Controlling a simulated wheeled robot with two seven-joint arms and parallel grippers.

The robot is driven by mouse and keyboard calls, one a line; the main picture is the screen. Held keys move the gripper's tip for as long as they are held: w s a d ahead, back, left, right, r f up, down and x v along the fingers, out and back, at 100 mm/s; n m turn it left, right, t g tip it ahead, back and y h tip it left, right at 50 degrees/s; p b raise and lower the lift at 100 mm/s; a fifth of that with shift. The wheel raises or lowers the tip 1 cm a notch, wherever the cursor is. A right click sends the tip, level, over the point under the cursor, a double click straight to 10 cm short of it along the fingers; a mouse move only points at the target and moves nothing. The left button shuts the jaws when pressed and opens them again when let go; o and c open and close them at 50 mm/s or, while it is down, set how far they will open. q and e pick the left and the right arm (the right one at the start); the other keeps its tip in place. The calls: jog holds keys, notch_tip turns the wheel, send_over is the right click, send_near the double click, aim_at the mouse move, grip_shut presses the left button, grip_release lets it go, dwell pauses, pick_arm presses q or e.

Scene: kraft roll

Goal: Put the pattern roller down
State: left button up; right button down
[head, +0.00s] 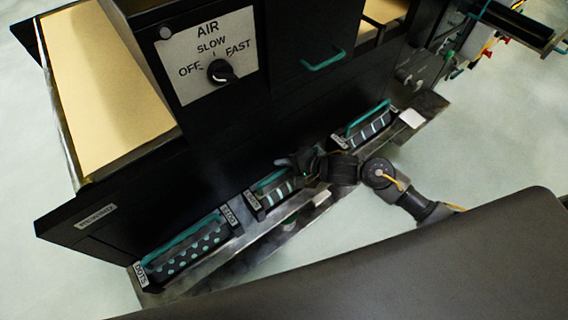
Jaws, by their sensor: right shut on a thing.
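My right gripper (287,163) reaches in from the right, low along the front of the black machine. It is shut at the teal handle of the middle pattern roller (277,190), which is dark with pale stripes. This roller sits at or just over its place on the metal ledge; I cannot tell whether it touches. The gripper and wrist hide its right end. A dotted roller (182,260) with a teal handle lies in its cradle at the lower left. Another striped roller (368,130) lies in a cradle at the right. My left gripper is out of view.
The metal ledge (190,290) runs along the foot of the black machine, with small label plates beside the cradles. Above are the air dial (219,71), a teal drawer handle (323,60) and brown kraft paper (105,80). Pale floor lies clear at the right.

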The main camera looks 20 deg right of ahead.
jog(key=shift+w+r, duration=0.1)
jog(key=shift+r, duration=0.05)
jog(key=c, duration=1.4)
grip_release()
jog(key=p+v, duration=0.1)
jog(key=v, duration=1.1)
jog(key=shift+a, duration=0.1)
